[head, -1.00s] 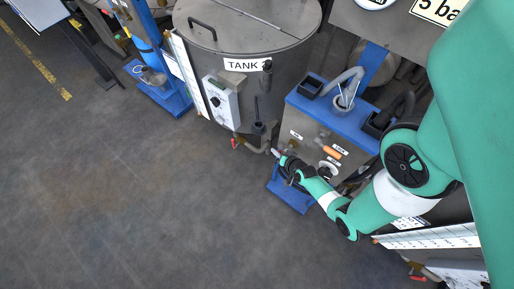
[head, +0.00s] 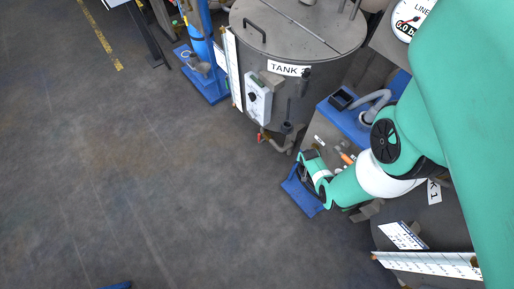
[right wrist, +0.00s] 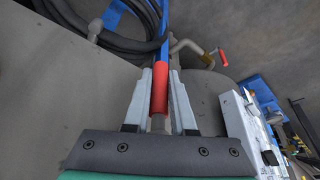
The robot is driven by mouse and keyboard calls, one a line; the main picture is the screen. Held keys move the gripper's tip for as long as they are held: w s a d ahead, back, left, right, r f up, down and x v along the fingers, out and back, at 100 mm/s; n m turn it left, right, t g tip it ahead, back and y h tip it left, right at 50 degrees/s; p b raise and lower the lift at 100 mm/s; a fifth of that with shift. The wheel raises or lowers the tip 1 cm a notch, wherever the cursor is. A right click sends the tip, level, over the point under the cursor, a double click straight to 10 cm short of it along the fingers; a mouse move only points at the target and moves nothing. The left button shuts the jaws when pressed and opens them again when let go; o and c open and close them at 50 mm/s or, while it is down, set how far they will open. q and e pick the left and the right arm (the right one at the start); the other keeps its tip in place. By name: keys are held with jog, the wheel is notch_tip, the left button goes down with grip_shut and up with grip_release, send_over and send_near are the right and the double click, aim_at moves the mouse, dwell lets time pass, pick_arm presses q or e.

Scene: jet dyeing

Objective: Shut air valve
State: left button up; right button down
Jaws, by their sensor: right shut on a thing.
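My right gripper (right wrist: 160,78) is shut on a red-sleeved valve handle (right wrist: 159,90) in the right wrist view. The handle stands between its two grey fingers, lengthwise along them. In the head view my green right arm comes in from the right and its wrist is low, by the blue-topped station; the wrist hides the fingertips and the held handle there. An orange handle (head: 346,158) shows on the station's front panel beside the arm. A line gauge (head: 407,25) at the top right appears to read 0.0. My left gripper is not in view.
A steel tank (head: 290,30) with a control box (head: 258,98) stands behind the station. A red-handled drain valve (head: 260,138) is at its base. Dark coiled hose (right wrist: 90,30) lies close to the gripper. A blue floor plate (head: 302,198) is below the wrist. Open floor lies left.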

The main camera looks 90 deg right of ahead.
dwell(0.3)
jog(key=c, duration=0.8)
grip_release()
jog(key=shift+o, duration=0.2)
jog(key=p+v, duration=0.6)
jog(key=v, duration=0.5)
jog(key=shift+a+r, duration=0.2)
jog(key=shift+r, duration=0.05)
